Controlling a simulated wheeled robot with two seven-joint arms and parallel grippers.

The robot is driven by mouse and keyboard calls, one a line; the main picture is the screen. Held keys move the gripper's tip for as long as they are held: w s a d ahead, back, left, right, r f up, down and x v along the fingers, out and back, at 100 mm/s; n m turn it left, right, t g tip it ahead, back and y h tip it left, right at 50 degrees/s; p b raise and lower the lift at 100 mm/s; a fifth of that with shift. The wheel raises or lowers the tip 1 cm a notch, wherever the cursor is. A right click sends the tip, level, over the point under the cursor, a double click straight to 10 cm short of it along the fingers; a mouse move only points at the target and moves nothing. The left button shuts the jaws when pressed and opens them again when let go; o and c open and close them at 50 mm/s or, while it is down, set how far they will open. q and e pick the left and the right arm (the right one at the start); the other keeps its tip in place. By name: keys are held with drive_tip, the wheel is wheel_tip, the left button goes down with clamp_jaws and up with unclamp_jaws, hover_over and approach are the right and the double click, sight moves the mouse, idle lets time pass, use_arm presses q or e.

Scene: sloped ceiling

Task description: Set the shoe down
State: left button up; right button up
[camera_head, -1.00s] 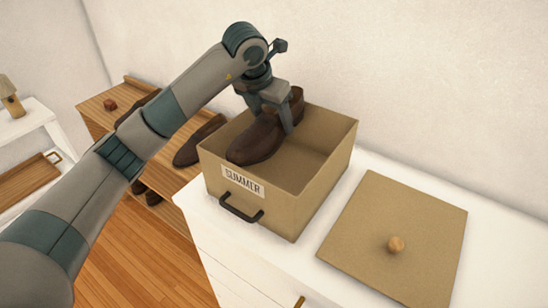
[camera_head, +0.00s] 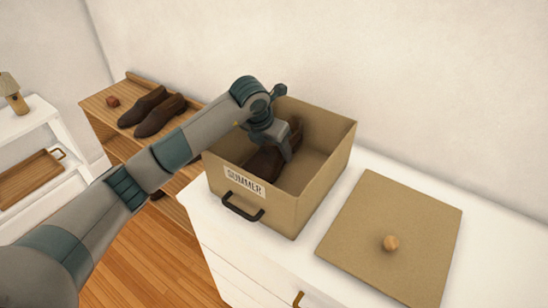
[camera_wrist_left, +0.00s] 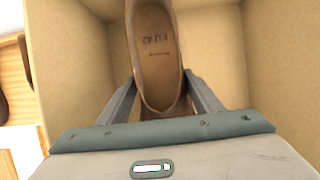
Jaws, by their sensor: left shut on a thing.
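A brown shoe (camera_head: 266,166) is inside the tan box labelled SUMMER (camera_head: 310,196), partly hidden by my arm in the head view. My left gripper (camera_head: 284,154) reaches down into the box and is shut on the shoe. In the left wrist view the two fingers of my left gripper (camera_wrist_left: 164,100) press on either side of the shoe's heel end, and the shoe's insole (camera_wrist_left: 153,45) faces up. I cannot tell whether the sole touches the box floor. My right gripper is not in view.
The box stands open on a white cabinet (camera_head: 285,262). Its square lid (camera_head: 400,225) with a round wooden knob lies flat to the right. Other brown shoes (camera_head: 160,115) stand on a wooden rack (camera_head: 100,104) behind left. A white shelf with a tray (camera_head: 30,180) is at far left.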

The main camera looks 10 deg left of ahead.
sight(265, 151)
use_arm(q)
wheel_tip(265, 151, down, 3)
drive_tip(key=shift+r+p, duration=0.1)
drive_tip(key=shift+p, duration=0.45)
drive_tip(key=shift+f, duration=0.35)
drive_tip(key=o, duration=1.3)
drive_tip(key=shift+s+a+r, duration=0.1)
drive_tip(key=shift+s+r, duration=0.1)
drive_tip(key=shift+r, duration=0.3)
drive_tip(key=b+v, duration=0.3)
drive_tip(key=v, duration=0.7)
drive_tip(key=shift+s+r, duration=0.2)
drive_tip(key=shift+r, duration=0.25)
